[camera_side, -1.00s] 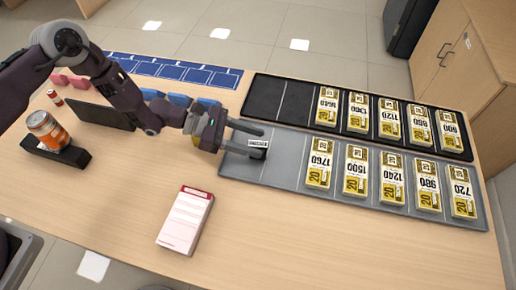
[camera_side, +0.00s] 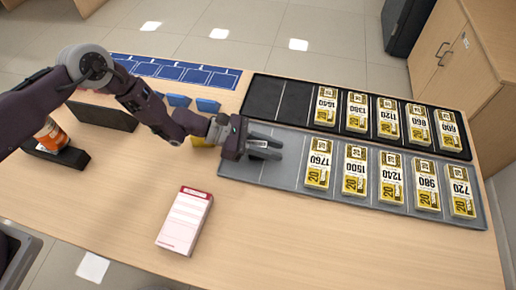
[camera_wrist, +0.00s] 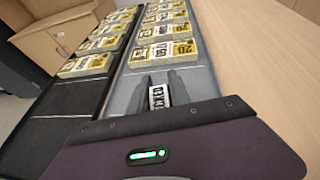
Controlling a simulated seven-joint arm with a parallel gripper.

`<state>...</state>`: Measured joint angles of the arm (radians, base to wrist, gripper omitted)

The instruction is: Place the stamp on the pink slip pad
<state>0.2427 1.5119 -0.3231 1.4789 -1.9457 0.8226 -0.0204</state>
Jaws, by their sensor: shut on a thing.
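My gripper (camera_side: 265,147) is over the left, empty part of the grey tray, with its fingers pointing right. In the wrist view, my gripper (camera_wrist: 160,85) is shut on the stamp (camera_wrist: 160,97), a small block with a white face and dark lettering. In the side view the fingers hide the stamp. I cannot tell whether it touches the tray floor. The pink slip pad (camera_side: 185,222) lies on the table, below and left of my gripper, with a red top band and a pale pink sheet. Nothing lies on it.
The grey tray (camera_side: 290,180) and the black tray (camera_side: 265,100) hold rows of yellow banded note bundles (camera_side: 391,179). At the left are an orange can (camera_side: 50,135), a dark block (camera_side: 105,115) and blue blocks (camera_side: 207,105). The table around the pad is clear.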

